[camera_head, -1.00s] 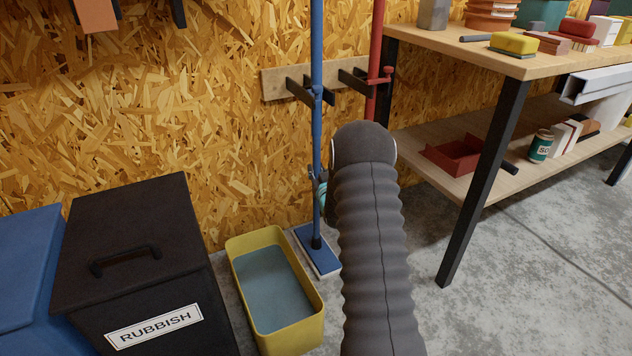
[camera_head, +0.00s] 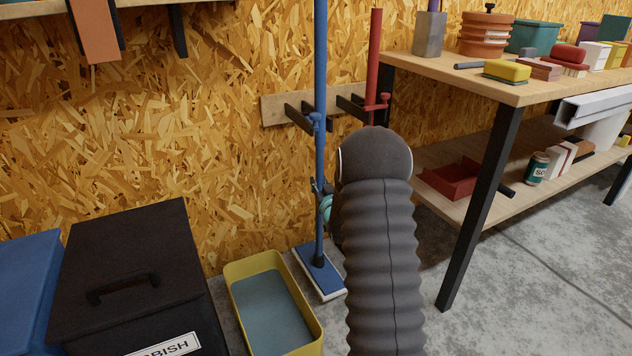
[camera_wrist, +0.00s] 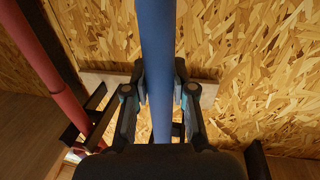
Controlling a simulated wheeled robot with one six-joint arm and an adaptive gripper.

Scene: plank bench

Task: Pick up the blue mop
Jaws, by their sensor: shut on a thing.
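The blue mop (camera_head: 320,60) stands upright in the head view, its long handle in front of a wall rack. Its flat blue head (camera_head: 318,272) with a pale edge is low, at or near the floor; I cannot tell if it touches. My gripper (camera_head: 324,190) is partly hidden behind my dark sleeved arm, at the lower part of the handle. In the wrist view, the blue handle (camera_wrist: 157,30) runs between the two fingers of my gripper (camera_wrist: 160,82), which are shut on it.
A wooden rack board (camera_head: 275,108) with black hooks is on the wall behind. A red pole (camera_head: 375,50) hangs close on the right. A yellow tub (camera_head: 236,300) stands left of the mop head, beside a black rubbish bin (camera_head: 130,250). A workbench (camera_head: 435,72) stands right.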

